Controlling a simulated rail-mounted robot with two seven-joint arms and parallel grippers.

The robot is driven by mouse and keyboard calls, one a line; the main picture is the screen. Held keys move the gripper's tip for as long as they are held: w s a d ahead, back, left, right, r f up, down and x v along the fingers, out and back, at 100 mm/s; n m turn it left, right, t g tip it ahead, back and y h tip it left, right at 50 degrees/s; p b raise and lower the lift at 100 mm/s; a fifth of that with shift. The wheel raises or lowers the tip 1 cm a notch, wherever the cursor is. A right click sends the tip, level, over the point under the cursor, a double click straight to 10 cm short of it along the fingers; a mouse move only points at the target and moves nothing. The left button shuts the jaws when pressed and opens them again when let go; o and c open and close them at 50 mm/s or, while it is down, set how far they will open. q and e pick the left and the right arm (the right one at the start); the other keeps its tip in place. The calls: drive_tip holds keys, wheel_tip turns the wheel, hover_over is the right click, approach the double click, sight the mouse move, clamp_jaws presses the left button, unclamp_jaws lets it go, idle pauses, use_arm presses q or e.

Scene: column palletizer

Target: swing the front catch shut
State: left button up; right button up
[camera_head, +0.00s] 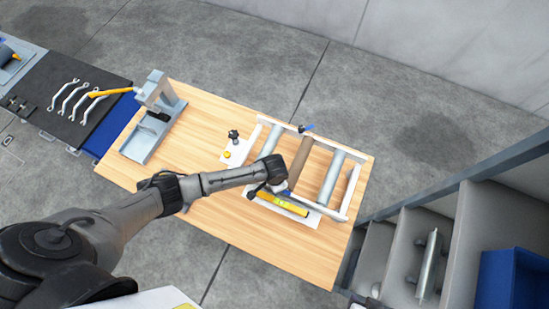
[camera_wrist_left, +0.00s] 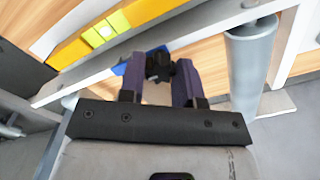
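The conveyor frame with white side rails (camera_head: 345,217) and grey rollers (camera_head: 332,178) lies on the wooden bench. My left gripper (camera_head: 281,188) reaches over its near rail and hides most of the front catch there. In the left wrist view the front catch shows as a blue lever (camera_wrist_left: 121,69) with a black knob (camera_wrist_left: 159,66). A second blue catch (camera_head: 307,128) is on the far rail. My right gripper is out of view.
A yellow level (camera_head: 283,204) lies beside the near rail. A white plate (camera_head: 235,152) with a black knob lies left of the frame. A shelf with a blue bin (camera_head: 511,281) is at right.

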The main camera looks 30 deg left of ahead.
use_arm(q)
drive_tip(key=o, duration=0.5)
drive_tip(key=shift+r+b, duration=0.9)
drive_tip(key=shift+r, duration=6.05)
